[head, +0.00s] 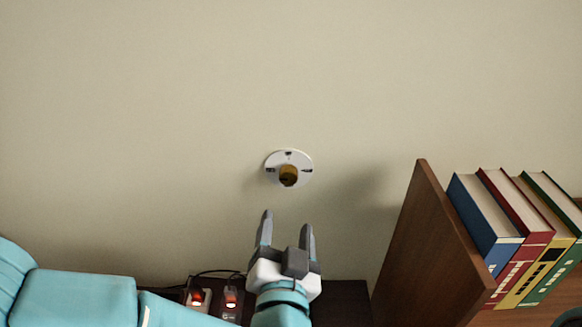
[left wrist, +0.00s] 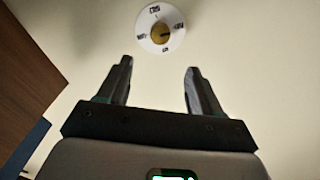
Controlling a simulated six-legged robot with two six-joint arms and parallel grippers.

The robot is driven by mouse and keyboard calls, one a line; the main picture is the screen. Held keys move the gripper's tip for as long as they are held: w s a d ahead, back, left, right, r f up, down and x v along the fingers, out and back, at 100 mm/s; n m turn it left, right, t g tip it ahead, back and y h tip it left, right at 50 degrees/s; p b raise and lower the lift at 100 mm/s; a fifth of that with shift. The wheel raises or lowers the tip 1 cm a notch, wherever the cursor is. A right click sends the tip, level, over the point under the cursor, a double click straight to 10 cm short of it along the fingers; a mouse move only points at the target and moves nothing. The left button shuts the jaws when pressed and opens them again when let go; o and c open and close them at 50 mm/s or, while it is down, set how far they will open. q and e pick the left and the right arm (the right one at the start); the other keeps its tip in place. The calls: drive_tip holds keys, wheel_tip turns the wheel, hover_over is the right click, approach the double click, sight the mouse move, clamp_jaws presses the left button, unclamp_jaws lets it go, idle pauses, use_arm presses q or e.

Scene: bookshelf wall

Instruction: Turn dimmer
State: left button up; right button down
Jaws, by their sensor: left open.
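The dimmer is a round white plate (head: 302,160) with a brass-coloured knob (head: 289,176) at its middle, on the beige wall. In the left wrist view the dimmer plate (left wrist: 150,16) shows at the top, with dark marks around its knob (left wrist: 160,33). My left gripper (head: 287,222) is open and empty. In the head view its fingers point up toward the dimmer from just below, apart from it. In the left wrist view my left gripper's fingers (left wrist: 158,68) are spread, with the dimmer beyond their tips, between them. My right gripper is not in view.
A brown wooden shelf panel (head: 425,250) stands to the right, with several books (head: 520,235) behind it. Below are a dark surface (head: 343,300) and switches with glowing orange lights (head: 197,298) and a cable. The wall around the dimmer is clear.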

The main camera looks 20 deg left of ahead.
sight(289, 179)
use_arm(q)
drive_tip(key=p+x, duration=0.3)
drive_tip(key=x, duration=1)
drive_tip(key=shift+a+f+p, duration=0.1)
drive_tip(key=shift+a+p, duration=0.05)
drive_tip(key=shift+p, duration=0.25)
drive_tip(key=shift+w, duration=0.3)
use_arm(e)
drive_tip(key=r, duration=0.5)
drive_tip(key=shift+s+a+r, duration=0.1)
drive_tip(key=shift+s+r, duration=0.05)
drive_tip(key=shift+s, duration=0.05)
use_arm(q)
drive_tip(key=shift+s, duration=0.1)
drive_tip(key=c, duration=1.1)
drive_tip(key=shift+o, duration=0.2)
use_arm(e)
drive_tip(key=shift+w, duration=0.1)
